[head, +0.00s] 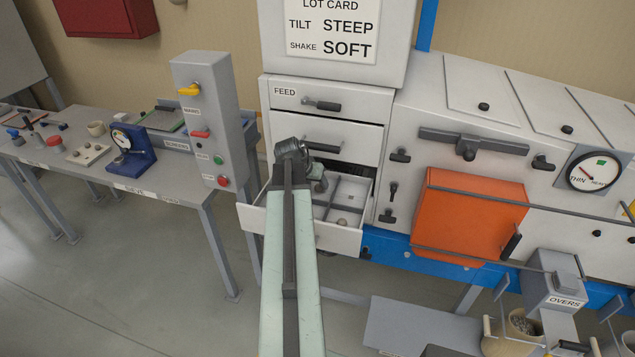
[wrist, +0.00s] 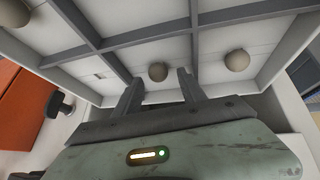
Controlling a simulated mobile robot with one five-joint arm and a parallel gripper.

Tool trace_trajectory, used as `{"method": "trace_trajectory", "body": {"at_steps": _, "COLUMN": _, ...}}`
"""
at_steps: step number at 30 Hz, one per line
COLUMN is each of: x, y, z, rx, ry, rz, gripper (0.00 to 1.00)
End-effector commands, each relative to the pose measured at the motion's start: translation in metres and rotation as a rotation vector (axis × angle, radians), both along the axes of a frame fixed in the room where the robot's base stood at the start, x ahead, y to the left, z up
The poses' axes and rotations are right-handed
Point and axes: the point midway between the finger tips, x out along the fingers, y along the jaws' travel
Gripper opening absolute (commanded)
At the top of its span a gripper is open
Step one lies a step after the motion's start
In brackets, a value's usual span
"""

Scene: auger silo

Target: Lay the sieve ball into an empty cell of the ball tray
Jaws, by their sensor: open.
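The ball tray is a pale open drawer (head: 338,238) split into cells by grey dividers (wrist: 145,40). In the wrist view a beige ball (wrist: 157,71) lies in one cell, between and just beyond my fingertips. A second ball (wrist: 237,60) lies in the cell to its right, and a third ball (wrist: 14,13) is at the top left. My gripper (wrist: 159,79) is open, its fingers reaching into the tray with gaps on both sides of the ball. The cell to the left (wrist: 95,72) shows no ball. In the head view my arm hides part of the drawer.
The orange box (head: 470,215) stands right of the drawer. A grey control post (head: 208,120) and a sieve bench (head: 130,180) stand to the left. Closed FEED drawers (head: 325,100) and a lot card (head: 330,30) are above. The overs bin (head: 553,285) is lower right.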

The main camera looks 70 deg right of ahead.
Motion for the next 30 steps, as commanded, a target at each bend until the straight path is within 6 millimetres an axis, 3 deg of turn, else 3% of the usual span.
{"method": "trace_trajectory", "body": {"at_steps": 1, "x": 0.000, "y": 0.006, "z": 0.016, "rx": 0.000, "ry": 0.001, "rz": 0.001, "gripper": 0.48}}
{"method": "trace_trajectory", "body": {"at_steps": 9, "x": 0.007, "y": 0.039, "z": 0.074, "rx": -0.001, "ry": 0.001, "rz": 0.000, "gripper": 0.48}}
{"method": "trace_trajectory", "body": {"at_steps": 13, "x": 0.011, "y": 0.052, "z": 0.092, "rx": 0.000, "ry": 0.002, "rz": -0.001, "gripper": 0.48}}
{"method": "trace_trajectory", "body": {"at_steps": 26, "x": 0.018, "y": 0.059, "z": 0.090, "rx": 0.000, "ry": 0.002, "rz": 0.007, "gripper": 0.48}}
{"method": "trace_trajectory", "body": {"at_steps": 29, "x": 0.056, "y": 0.077, "z": 0.075, "rx": 0.006, "ry": -0.001, "rz": 0.071, "gripper": 0.48}}
{"method": "trace_trajectory", "body": {"at_steps": 30, "x": 0.083, "y": 0.091, "z": 0.066, "rx": 0.010, "ry": -0.003, "rz": 0.118, "gripper": 0.48}}
